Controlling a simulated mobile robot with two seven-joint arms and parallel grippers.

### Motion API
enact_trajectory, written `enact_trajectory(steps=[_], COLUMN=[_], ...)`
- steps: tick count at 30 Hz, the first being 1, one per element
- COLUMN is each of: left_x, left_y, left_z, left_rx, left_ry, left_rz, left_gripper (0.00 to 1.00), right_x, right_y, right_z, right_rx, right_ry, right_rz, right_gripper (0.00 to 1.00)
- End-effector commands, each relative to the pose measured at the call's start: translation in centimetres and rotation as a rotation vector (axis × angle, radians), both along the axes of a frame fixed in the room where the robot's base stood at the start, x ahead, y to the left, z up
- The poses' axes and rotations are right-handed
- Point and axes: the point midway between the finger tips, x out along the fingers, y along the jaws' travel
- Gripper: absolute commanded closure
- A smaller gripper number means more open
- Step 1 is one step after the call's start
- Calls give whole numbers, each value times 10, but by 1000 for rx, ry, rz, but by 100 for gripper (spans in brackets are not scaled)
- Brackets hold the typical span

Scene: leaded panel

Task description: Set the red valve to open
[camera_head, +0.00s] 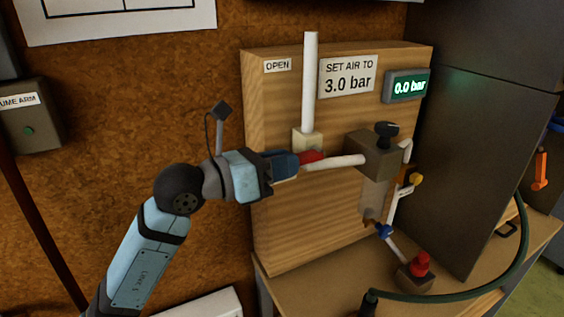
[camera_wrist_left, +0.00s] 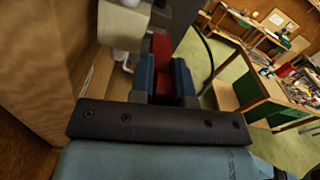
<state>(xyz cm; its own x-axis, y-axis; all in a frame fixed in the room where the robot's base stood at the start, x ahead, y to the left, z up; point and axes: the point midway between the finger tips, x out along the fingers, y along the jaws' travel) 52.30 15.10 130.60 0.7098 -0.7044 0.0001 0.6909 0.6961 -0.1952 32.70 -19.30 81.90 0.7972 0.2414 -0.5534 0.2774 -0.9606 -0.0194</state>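The red valve's handle (camera_head: 312,157) sits low on a cream valve body (camera_head: 307,138) below a white vertical pipe, on the wooden panel. My left gripper (camera_head: 290,163) is at the handle, coming from the left. In the left wrist view the red handle (camera_wrist_left: 161,55) lies between the blue fingers (camera_wrist_left: 164,80), which appear closed against both its sides. The fingers hide part of the handle in the head view. An OPEN label (camera_head: 277,65) is at the panel's top left. My right gripper is not in view.
The wooden panel (camera_head: 265,220) also carries a "SET AIR TO 3.0 bar" sign (camera_head: 347,77), a green display (camera_head: 406,86) reading 0.0 bar, and a regulator with a black knob (camera_head: 386,133). A red knob (camera_head: 419,265) and a green hose (camera_head: 450,297) are on the bench. A dark cabinet (camera_head: 470,130) stands right.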

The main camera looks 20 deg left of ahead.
Motion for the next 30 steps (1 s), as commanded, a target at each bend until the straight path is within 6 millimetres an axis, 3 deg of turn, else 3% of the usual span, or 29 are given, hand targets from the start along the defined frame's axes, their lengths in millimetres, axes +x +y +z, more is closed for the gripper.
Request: enact_trajectory(steps=[11,24,30], left_x=[0,3,6], left_y=[0,-2,-5], left_z=[7,32,39], left_rx=[24,226,323], left_ry=[23,225,320], left_rz=[0,1,1], left_gripper=[100,100,100], right_x=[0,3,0], right_y=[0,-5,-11], right_z=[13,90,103], right_rx=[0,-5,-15], right_ry=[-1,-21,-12], right_rz=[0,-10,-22], right_gripper=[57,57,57])
